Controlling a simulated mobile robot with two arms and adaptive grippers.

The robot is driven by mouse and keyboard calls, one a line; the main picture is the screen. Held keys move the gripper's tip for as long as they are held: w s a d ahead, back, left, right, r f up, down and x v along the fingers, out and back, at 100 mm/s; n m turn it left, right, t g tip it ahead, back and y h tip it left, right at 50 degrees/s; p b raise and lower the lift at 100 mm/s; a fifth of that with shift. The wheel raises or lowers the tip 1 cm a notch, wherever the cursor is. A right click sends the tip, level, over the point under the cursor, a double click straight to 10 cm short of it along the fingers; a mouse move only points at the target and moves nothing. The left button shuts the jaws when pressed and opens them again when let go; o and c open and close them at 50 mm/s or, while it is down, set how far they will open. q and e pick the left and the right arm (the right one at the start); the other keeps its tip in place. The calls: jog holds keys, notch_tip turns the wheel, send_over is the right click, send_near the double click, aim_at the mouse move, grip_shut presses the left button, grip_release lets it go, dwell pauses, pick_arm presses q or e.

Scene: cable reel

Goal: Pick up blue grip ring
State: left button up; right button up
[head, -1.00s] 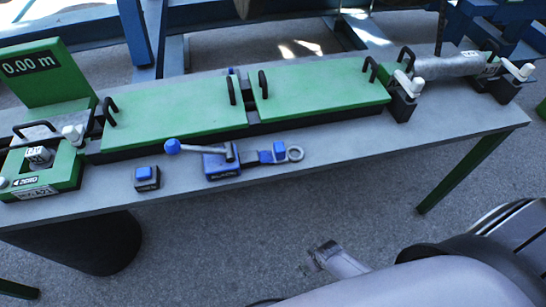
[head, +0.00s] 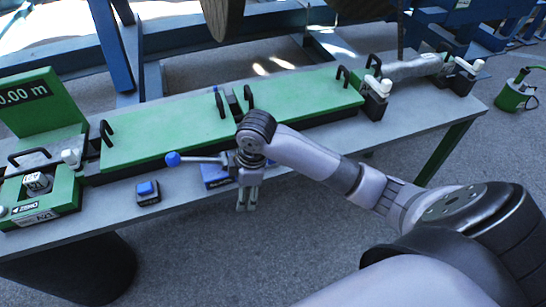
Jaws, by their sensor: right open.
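The blue grip ring is not clearly visible; my right arm and gripper cover the part of the bench where a blue piece with a metal ring lay earlier. My right gripper (head: 247,205) points down in front of the blue lever clamp (head: 214,174), over the bench's front edge in the picture. Its two fingers are slightly apart, with nothing seen between them. Whether it touches anything cannot be told. My left gripper is out of view.
The grey bench (head: 190,188) carries green covers (head: 165,133) with black handles and a blue button box (head: 147,192). The lever's blue ball (head: 173,159) sticks out left of my gripper. A green canister (head: 516,95) stands on the floor at right.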

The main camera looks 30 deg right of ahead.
jog(key=w+d+r+n+g+h, duration=0.1)
jog(key=w+d+r, duration=0.2)
jog(key=d+r, duration=0.4)
jog(key=w+d+r+n+g+h, duration=0.1)
jog(key=w+d+r, duration=0.2)
jog(key=d+r, duration=0.4)
jog(key=f, duration=0.3)
jog(key=a+f, duration=0.1)
jog(key=f, duration=0.6)
jog(key=shift+w+a+f+p, duration=0.1)
jog(key=shift+w+a+p, duration=0.05)
jog(key=shift+p, duration=0.2)
jog(key=shift+w+f+p, duration=0.2)
jog(key=shift+f, duration=1.25)
jog(key=shift+w+f+p, duration=0.15)
jog(key=shift+w+f, duration=0.05)
jog(key=shift+f, duration=1.2)
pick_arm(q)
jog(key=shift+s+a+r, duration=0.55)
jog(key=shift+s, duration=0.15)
pick_arm(e)
jog(key=shift+c, duration=0.4)
jog(key=c, duration=1.3)
